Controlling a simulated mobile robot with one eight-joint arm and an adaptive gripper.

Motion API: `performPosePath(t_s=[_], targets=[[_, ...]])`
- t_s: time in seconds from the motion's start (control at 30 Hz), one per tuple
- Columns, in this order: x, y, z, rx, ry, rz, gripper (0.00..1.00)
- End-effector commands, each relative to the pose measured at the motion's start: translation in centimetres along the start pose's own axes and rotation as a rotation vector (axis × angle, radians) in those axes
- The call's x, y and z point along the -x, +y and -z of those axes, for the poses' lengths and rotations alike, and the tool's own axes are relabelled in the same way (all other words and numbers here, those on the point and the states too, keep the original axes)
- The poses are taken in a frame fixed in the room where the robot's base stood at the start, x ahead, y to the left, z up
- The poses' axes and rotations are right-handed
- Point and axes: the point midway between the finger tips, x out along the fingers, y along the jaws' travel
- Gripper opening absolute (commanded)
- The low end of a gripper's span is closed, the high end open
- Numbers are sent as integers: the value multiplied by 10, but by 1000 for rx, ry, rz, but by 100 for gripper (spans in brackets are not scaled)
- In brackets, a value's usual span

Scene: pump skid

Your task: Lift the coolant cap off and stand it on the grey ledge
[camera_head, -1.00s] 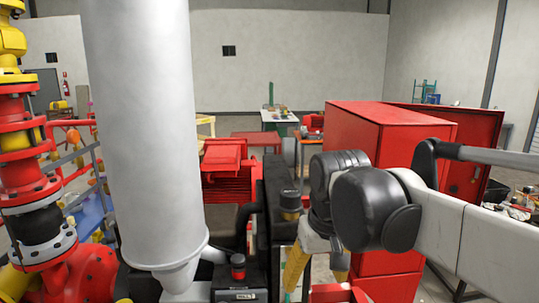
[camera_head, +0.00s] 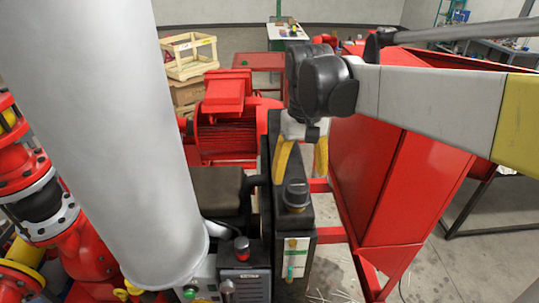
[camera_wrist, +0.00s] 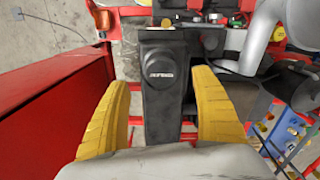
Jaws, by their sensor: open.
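The coolant cap (camera_head: 296,193) is a round black cap on the top of a narrow black tank (camera_head: 293,225). In the wrist view the cap (camera_wrist: 160,68) shows a pale label and sits on the tank. My gripper (camera_head: 301,174) has two yellow fingers, spread apart and empty. In the head view it hangs just behind the cap. In the wrist view the fingers lie on either side of the tank, with the cap between and slightly beyond the tips; no contact shows. A flat grey-brown surface (camera_head: 216,188) lies left of the tank; I cannot tell whether it is the grey ledge.
A large grey cylinder (camera_head: 115,130) stands at left. A red motor (camera_head: 226,125) is behind.

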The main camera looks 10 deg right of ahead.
Motion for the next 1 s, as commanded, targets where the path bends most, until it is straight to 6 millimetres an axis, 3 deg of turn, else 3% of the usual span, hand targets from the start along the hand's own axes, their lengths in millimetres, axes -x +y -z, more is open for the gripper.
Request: performPosePath(t_s=[0.33, 0.63, 0.83, 1.0], targets=[[-45, -2, -1, 0, 1, 1, 76], [-52, -2, -1, 0, 1, 1, 76], [-51, -2, -1, 0, 1, 1, 16], [-51, -2, -1, 0, 1, 1, 13]])
